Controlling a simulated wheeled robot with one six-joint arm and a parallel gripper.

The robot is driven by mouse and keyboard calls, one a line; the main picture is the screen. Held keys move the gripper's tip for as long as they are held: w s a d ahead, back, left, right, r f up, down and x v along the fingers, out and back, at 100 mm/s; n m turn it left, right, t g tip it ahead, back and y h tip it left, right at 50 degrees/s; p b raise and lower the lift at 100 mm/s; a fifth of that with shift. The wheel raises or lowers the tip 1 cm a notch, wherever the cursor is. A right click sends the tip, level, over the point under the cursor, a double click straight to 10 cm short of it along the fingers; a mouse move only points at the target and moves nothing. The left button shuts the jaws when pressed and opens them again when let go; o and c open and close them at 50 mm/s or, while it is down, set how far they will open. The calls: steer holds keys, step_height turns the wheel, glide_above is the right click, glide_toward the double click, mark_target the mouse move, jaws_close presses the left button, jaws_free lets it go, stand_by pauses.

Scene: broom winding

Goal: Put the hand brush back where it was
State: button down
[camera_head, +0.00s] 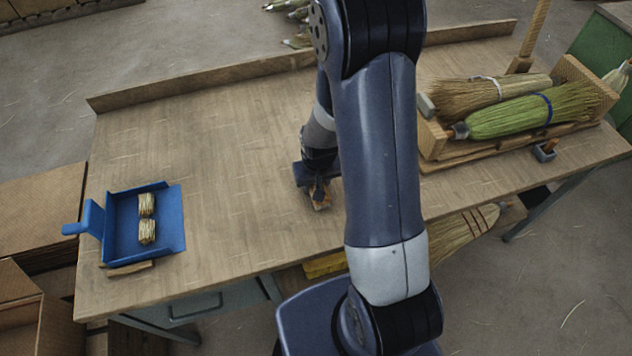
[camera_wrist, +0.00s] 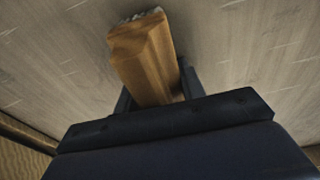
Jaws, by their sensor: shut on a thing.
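The hand brush (camera_wrist: 143,55) has a wooden body, with a little pale bristle showing at its far end in the wrist view. My gripper (camera_wrist: 155,97) is shut on its wooden part. In the head view my gripper (camera_head: 318,190) is low over the middle of the workbench, near its front edge, and only a small bit of the brush (camera_head: 320,203) shows below it. I cannot tell whether the brush touches the bench top. My arm hides part of the bench behind it.
A blue dustpan (camera_head: 172,217) holding two small straw bundles (camera_head: 147,231) lies on the workbench (camera_head: 235,160) at left. A wooden cradle (camera_head: 432,139) with large straw brooms (camera_head: 525,112) stands at right. A small dark holder (camera_head: 544,153) sits by the right front edge. The bench between dustpan and gripper is clear.

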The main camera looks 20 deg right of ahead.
steer(key=c, duration=0.9)
jaws_free()
steer(key=shift+f, duration=0.1)
steer(key=shift+r, duration=0.7)
steer(key=r, duration=0.3)
steer(key=s+r, duration=0.1)
steer(key=r, duration=0.7)
steer(key=shift+s, duration=0.4)
steer(key=shift+f, duration=0.1)
